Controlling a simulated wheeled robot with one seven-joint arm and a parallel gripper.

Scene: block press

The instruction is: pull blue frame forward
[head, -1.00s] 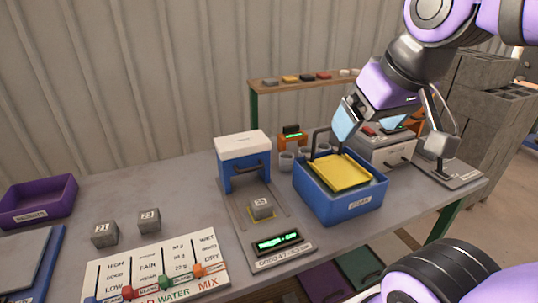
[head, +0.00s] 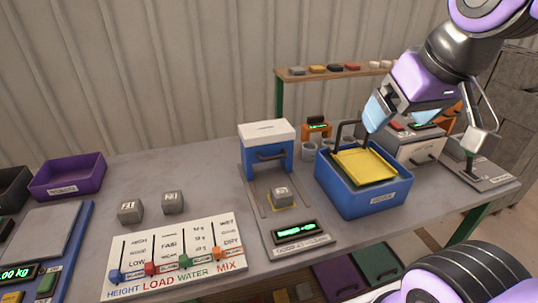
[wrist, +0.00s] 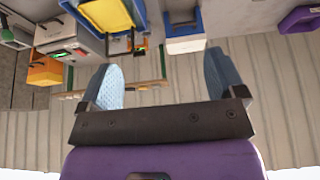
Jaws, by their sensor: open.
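The blue frame (head: 268,160) stands on the table, a blue arch with a white top and a dark handle on its front. It also shows, inverted, at the top of the wrist view (wrist: 183,22). A grey block (head: 281,195) sits on a yellow-marked spot in front of it, on a grey base. My gripper (head: 396,117) is open and empty, up and to the right of the frame, above the back of the blue bin. Its two fingers stand wide apart in the wrist view (wrist: 165,85), clear of the frame.
A blue bin (head: 375,203) with a yellow tray (head: 364,165) stands right of the frame. A slider board (head: 173,255), two grey blocks (head: 173,202), a purple bin (head: 67,177) and a scale (head: 45,240) lie left. A shelf (head: 335,72) stands behind.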

